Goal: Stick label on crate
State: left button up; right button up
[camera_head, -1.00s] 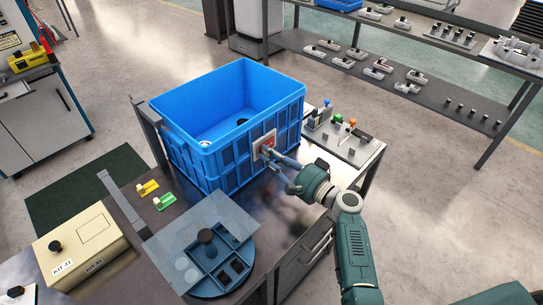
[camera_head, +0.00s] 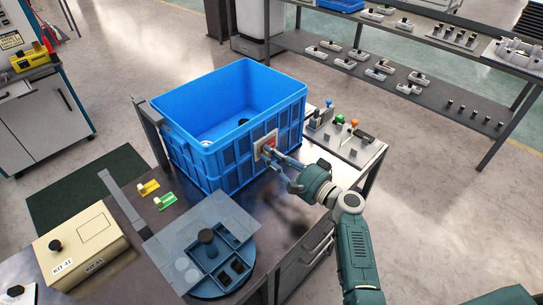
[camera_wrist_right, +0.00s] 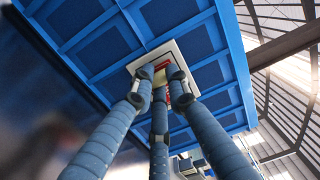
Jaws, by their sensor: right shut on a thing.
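The blue crate (camera_head: 225,160) stands open-topped on the dark bench. A pale square label with red on it (camera_head: 259,151) lies against the crate's right-hand outer wall. My right gripper (camera_head: 273,153) is at this wall with its fingers closed on the label. In the right wrist view, the fingertips of my right gripper (camera_wrist_right: 163,85) meet over the red part of the label (camera_wrist_right: 170,52), flat against or very close to the crate wall (camera_wrist_right: 95,55). The fingers partly hide the label. My left gripper is not in view.
A blue-grey divided tray with a clear lid (camera_head: 205,262) and a beige kit box (camera_head: 82,245) stand at the bench's front left. Yellow (camera_head: 148,188) and green (camera_head: 164,201) small parts lie between. Small tools (camera_head: 340,130) sit behind my right gripper.

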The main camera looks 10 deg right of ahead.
jog(key=shift+b, duration=0.45)
dwell(0.8)
jog(key=shift+w+a, duration=0.15)
jog(key=shift+w, duration=0.1)
dwell(0.7)
jog(key=shift+r+b, duration=0.1)
jog(key=shift+b, duration=0.25)
dwell(1.4)
jog(key=o, duration=0.9)
jog(key=shift+c, duration=0.2)
jog(key=o, duration=0.5)
